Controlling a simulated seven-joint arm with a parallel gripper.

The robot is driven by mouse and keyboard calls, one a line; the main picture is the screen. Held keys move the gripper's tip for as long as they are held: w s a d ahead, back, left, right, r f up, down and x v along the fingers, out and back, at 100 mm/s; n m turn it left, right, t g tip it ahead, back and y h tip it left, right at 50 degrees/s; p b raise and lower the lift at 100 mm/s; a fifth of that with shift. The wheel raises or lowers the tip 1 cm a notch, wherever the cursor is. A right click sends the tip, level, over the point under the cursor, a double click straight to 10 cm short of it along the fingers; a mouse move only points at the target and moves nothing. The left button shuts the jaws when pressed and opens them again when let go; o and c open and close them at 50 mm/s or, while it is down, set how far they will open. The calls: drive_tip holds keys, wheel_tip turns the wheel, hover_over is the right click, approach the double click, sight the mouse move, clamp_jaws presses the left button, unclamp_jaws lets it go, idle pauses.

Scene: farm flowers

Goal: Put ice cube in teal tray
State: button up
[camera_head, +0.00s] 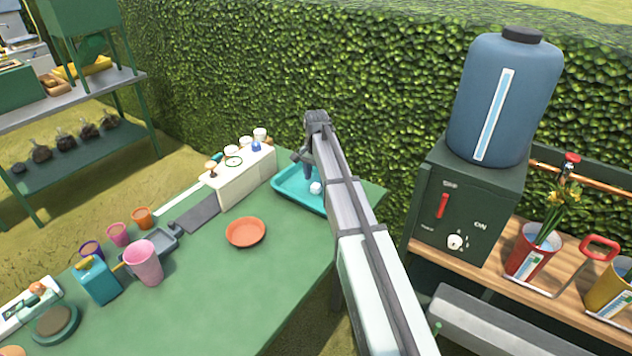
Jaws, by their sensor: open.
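The teal tray (283,184) lies at the far right corner of the green table, partly hidden behind my arm. A small white ice cube (316,187) shows inside the tray's outline, close to my arm. My gripper (303,160) is over the tray, just above and left of the ice cube. It is open, and its fingertips are small and partly hidden by the arm. I cannot tell whether the cube touches the tray floor.
A cream box (240,178) with small pots stands left of the tray. An orange dish (246,232) and a pink cup (144,263) are on the green table (215,300). A dark green dispenser (462,215) with a blue tank stands right. The table's front middle is clear.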

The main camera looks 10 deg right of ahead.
sight(316, 185)
wheel_tip(316, 185, up, 10)
idle(0.4)
